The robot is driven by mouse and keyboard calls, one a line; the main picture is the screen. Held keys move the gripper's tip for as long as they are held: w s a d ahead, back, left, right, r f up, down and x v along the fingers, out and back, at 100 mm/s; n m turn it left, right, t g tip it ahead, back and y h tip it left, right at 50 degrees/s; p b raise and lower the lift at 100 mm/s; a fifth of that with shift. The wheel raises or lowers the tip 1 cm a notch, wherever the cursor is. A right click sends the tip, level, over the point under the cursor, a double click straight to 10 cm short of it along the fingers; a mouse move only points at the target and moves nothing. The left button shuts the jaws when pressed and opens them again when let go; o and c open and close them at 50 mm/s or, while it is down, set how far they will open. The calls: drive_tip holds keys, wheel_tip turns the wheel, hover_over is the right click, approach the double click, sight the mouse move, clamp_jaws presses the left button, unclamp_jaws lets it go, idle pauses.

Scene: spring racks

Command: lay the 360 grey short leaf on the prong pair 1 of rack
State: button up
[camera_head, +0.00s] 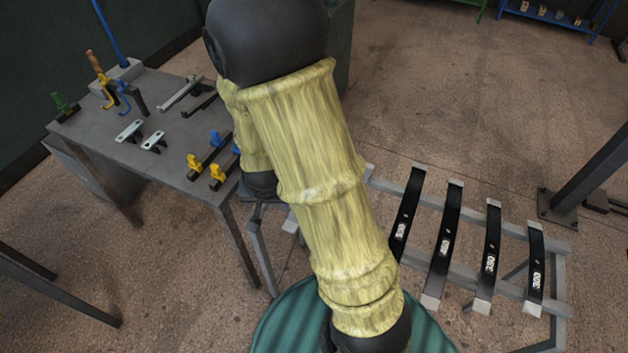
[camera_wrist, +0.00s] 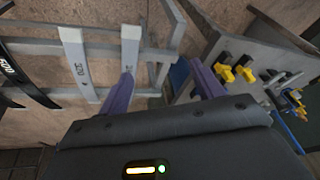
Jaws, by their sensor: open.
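In the wrist view my gripper (camera_wrist: 162,84) is open, its two purple fingers apart with no leaf between them. Two grey short leaves lie across the rack's rails (camera_wrist: 38,47). One (camera_wrist: 75,55) bears a dark number that is too small to read surely. The other grey leaf (camera_wrist: 131,42) is beside my left finger, which hides its lower end; I cannot tell whether they touch. I cannot tell which one is the 360. In the head view my arm hides the gripper, the grey leaves and the rack's left part; the rack's right rail end (camera_head: 558,311) shows.
Several black leaves (camera_head: 445,240) with white numbers lie across the rack's right part. A grey table (camera_head: 160,100) at left holds yellow, blue and metal parts. A dark post (camera_head: 592,170) stands at right.

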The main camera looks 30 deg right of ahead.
drive_tip(key=w+d+f+m+t+h+p, duration=0.2)
drive_tip(key=d+f+m+h+p, duration=0.1)
drive_tip(key=d+f+m+h, duration=0.2)
drive_tip(key=shift+w+d+f+t+h, duration=0.35)
drive_tip(key=shift+d+f+h, duration=0.4)
drive_tip(key=shift+h, duration=0.65)
drive_tip(key=shift+d+r, duration=0.1)
drive_tip(key=p+x, duration=0.3)
drive_tip(key=x, duration=0.9)
drive_tip(key=shift+w+d, duration=0.1)
drive_tip(key=shift+p+x, duration=1.45)
drive_tip(key=shift+x, duration=1.2)
